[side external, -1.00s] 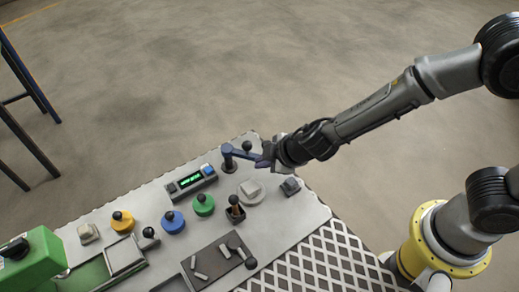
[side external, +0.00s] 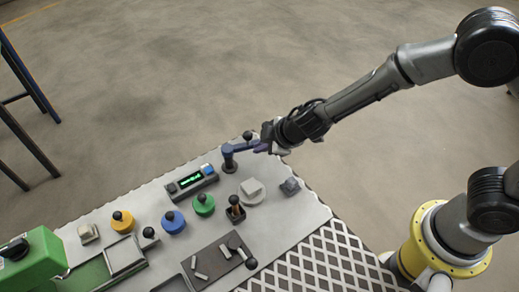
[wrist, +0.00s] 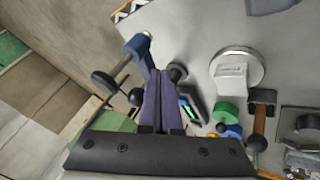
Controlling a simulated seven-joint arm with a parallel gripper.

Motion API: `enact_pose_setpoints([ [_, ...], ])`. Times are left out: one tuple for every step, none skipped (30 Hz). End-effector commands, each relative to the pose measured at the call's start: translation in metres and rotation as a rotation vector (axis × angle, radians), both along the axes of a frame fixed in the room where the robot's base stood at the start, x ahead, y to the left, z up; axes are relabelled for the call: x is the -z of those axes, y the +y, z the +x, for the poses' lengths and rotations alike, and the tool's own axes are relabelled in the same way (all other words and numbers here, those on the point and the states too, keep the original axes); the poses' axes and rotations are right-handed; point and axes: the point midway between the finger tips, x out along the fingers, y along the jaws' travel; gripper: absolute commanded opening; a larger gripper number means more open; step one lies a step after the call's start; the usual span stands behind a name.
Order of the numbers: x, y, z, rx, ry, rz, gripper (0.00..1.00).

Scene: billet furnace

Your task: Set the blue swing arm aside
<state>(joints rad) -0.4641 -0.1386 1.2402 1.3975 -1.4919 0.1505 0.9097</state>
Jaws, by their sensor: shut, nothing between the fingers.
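The blue swing arm (side external: 240,148) stands on its dark post at the table's far edge in the side view. It points right, with a black knob (side external: 247,134) by it. Blue parts of it (wrist: 138,46) show in the wrist view, just beyond and left of the fingertips. My gripper (side external: 262,147) is at the free end of the swing arm. Its purple fingers (wrist: 160,76) are pressed together with nothing between them. They appear to be against or very close to the arm; exact contact is hidden.
A pale block (side external: 251,187) sits on a round white plate near the swing arm. A display box (side external: 191,182), a green button (side external: 203,204), a blue button (side external: 173,221) and an upright lever (side external: 236,210) stand nearer. Beyond the far edge is open floor.

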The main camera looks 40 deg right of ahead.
Motion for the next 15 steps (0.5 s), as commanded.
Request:
enact_pose_setpoints([
  [0.0,-0.0024,0.0028,0.002,-0.001,0.001,0.0],
  [0.0,-0.0032,0.0037,0.002,-0.001,0.001,0.0],
  [0.0001,-0.0041,0.0046,0.001,-0.001,0.0,0.0],
  [0.0002,-0.0045,0.0051,0.001,0.0,-0.001,0.0],
  [0.0003,-0.0049,0.0054,0.0,0.001,-0.001,0.0],
  [0.0004,-0.005,0.0055,0.001,0.0,-0.001,0.0],
  [0.0004,-0.0052,0.0056,0.001,0.0,-0.001,0.0],
  [0.0004,-0.0052,0.0057,0.001,0.0,-0.002,0.0],
  [0.0005,-0.0053,0.0057,0.001,0.0,-0.002,0.0],
  [0.0005,-0.0054,0.0057,0.001,0.0,-0.002,0.0],
  [0.0006,-0.0055,0.0058,0.002,0.0,-0.002,0.0],
  [0.0006,-0.0057,0.0058,0.002,0.0,-0.003,0.0],
  [0.0007,-0.0058,0.0059,0.002,0.0,-0.003,0.0],
  [0.0006,-0.0059,0.006,0.002,0.0,-0.003,0.0],
  [0.0006,-0.0059,0.0058,0.003,-0.001,-0.003,0.0],
])
